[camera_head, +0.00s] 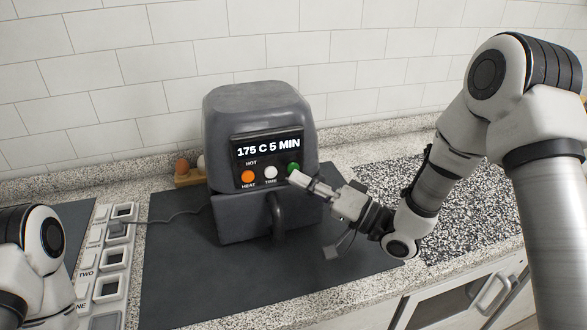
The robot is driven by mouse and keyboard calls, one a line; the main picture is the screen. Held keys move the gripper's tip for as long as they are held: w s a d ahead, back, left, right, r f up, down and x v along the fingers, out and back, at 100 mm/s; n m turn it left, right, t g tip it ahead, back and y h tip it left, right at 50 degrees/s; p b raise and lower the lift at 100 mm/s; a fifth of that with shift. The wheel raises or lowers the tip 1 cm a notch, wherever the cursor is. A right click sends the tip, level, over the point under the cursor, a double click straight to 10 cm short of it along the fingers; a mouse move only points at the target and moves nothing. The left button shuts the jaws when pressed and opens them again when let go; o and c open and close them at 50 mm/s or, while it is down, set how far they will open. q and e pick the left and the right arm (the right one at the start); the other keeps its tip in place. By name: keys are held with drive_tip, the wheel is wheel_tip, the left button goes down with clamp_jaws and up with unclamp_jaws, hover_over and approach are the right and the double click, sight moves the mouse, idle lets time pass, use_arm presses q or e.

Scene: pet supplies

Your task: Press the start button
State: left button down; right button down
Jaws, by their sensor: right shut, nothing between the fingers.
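A dark grey air-fryer-like appliance (262,104) stands on a dark mat on the counter. Its black panel reads "175 C 5 MIN" and "HOT". Below the text are an orange button (248,177) labelled HEAT, a white button (271,172) labelled TIME, and a green button (293,168) at the right. The green button's own label is hidden. My right gripper (297,178) is shut and empty, its tips at the lower edge of the green button. I cannot tell whether they touch it. My left arm shows at the lower left; its gripper is out of view.
A power strip (103,285) with several sockets lies at the left, with a cord running to the appliance. The appliance's drawer handle (279,222) sticks out in front. Eggs (182,167) sit in a wooden holder behind it. A speckled mat (460,205) lies at the right.

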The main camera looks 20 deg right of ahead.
drive_tip(key=shift+w, duration=0.1)
drive_tip(key=shift+w, duration=0.3)
drive_tip(key=shift+w, duration=0.4)
idle(0.5)
drive_tip(key=shift+s, duration=0.85)
drive_tip(key=shift+s+d, duration=0.1)
drive_tip(key=shift+s, duration=2.4)
